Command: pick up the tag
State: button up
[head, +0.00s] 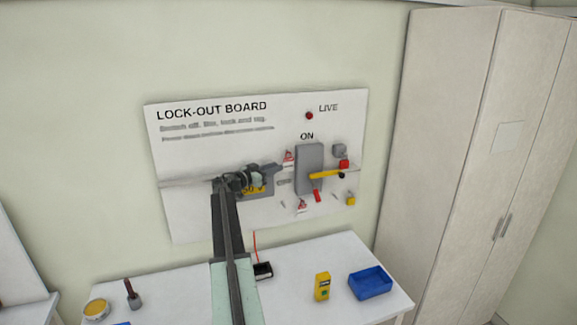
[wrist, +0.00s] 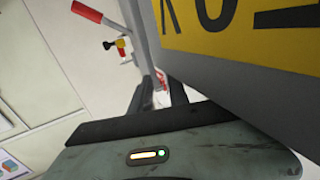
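Two small white and red tags hang on the lock-out board (head: 215,140) in the head view. The upper tag (head: 289,157) is left of the grey switch box, and the lower tag (head: 302,206) is below it. My gripper (head: 268,170) is in front of the board, just left of the upper tag. In the wrist view its dark fingers (wrist: 153,95) look parted. A small white and red piece (wrist: 161,97), perhaps a tag, shows between or beyond them, mostly hidden. I cannot tell whether the fingers touch it.
A grey box with a yellow label (wrist: 225,25) is very close to my fingers. The switch box (head: 308,165) has a yellow lever (head: 326,175); red (head: 344,164) and yellow (head: 351,201) locks are nearby. The table below holds a blue bin (head: 370,283) and yellow meter (head: 322,287).

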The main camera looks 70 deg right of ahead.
aim_at(286, 161)
jog(key=x, duration=0.5)
jog(key=shift+s+d, duration=0.15)
grip_shut()
jog(key=shift+r+p, duration=0.5)
jog(key=s+a, duration=1.1)
jog(key=a, duration=0.3)
jog(key=shift+s+f, duration=0.2)
jog(key=shift+f, duration=0.05)
